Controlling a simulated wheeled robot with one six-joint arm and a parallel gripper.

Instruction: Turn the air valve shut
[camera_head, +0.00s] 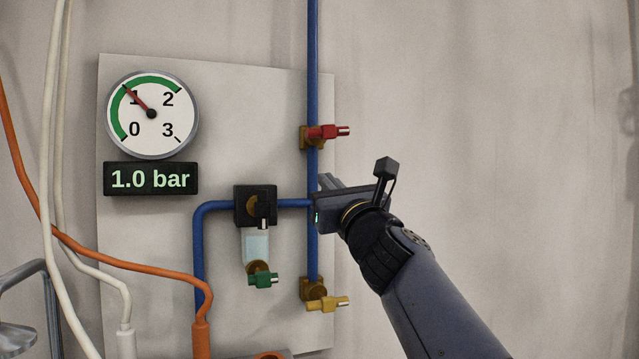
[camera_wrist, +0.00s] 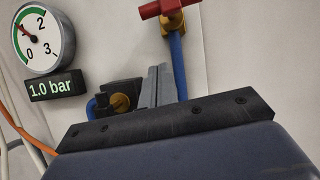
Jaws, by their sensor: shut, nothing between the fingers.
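A red-handled valve (camera_head: 328,132) sits high on the vertical blue pipe (camera_head: 313,70), its handle pointing right, across the pipe. A yellow-handled valve (camera_head: 327,303) is at the pipe's lower end, also pointing right. A green-handled valve (camera_head: 263,280) hangs under a clear bowl (camera_head: 256,247). Which one is the air valve is not labelled. My gripper (camera_head: 328,182) is shut and empty, in front of the blue pipe below the red handle. In the wrist view my gripper's fingers (camera_wrist: 157,88) are together, with the red handle (camera_wrist: 162,8) above and to the right.
A round gauge (camera_head: 151,115) points at about 1, above a display (camera_head: 150,179) reading 1.0 bar. A black regulator block (camera_head: 255,206) is left of my gripper. Orange (camera_head: 130,262) and white (camera_head: 55,200) hoses hang at left. The wall at right is bare.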

